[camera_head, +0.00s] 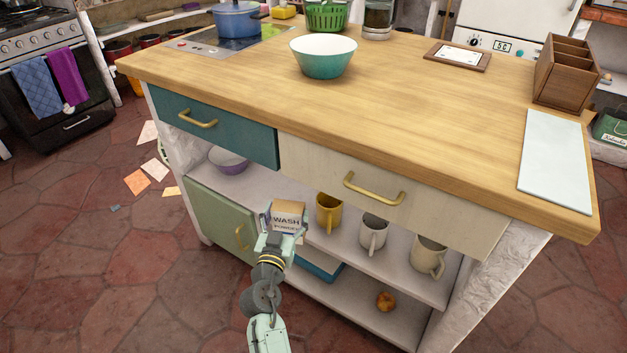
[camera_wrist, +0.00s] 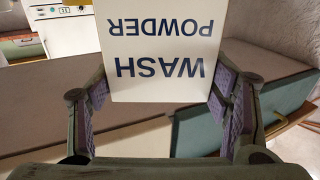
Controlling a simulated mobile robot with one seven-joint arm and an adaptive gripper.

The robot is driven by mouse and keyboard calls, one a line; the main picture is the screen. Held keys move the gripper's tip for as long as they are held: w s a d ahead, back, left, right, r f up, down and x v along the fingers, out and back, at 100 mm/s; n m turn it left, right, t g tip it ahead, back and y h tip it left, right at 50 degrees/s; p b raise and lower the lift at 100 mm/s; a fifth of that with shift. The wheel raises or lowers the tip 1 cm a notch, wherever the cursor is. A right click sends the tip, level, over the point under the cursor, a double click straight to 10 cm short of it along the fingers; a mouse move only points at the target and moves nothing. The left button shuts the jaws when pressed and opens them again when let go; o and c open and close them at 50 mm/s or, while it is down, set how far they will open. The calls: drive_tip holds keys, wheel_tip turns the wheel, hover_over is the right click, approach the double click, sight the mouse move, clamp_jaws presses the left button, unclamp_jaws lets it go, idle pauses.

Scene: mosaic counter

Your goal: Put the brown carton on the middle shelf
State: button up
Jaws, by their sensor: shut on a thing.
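The brown carton (camera_head: 289,210) has a pale label reading WASH POWDER. It is upright in the head view, at the middle shelf (camera_head: 345,252) of the kitchen island, left of the mugs. I cannot tell whether its base touches the shelf. My gripper (camera_head: 284,219) is shut on the carton, with one finger on each side. In the wrist view the carton's labelled face (camera_wrist: 160,55) fills the upper middle between the purple-padded fingers (camera_wrist: 165,95). The carton's lower part is hidden by my gripper in the head view.
On the middle shelf stand a yellow mug (camera_head: 328,212), a white mug (camera_head: 373,232), a cream mug (camera_head: 429,255) and a purple bowl (camera_head: 229,161). Drawers (camera_head: 385,190) overhang the shelf. The lower shelf holds a blue object (camera_head: 318,266) and a small round brownish-orange item (camera_head: 385,301).

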drive_tip(key=f+p+x, duration=0.2)
drive_tip(key=f+x, duration=0.1)
drive_tip(key=x, duration=1.1)
drive_tip(key=shift+w+f, duration=0.2)
drive_tip(key=shift+w, duration=0.15)
drive_tip(key=shift+d+f+b, duration=0.15)
drive_tip(key=shift+f+b, duration=0.1)
drive_tip(key=shift+b, duration=0.15)
drive_tip(key=o, duration=1.5)
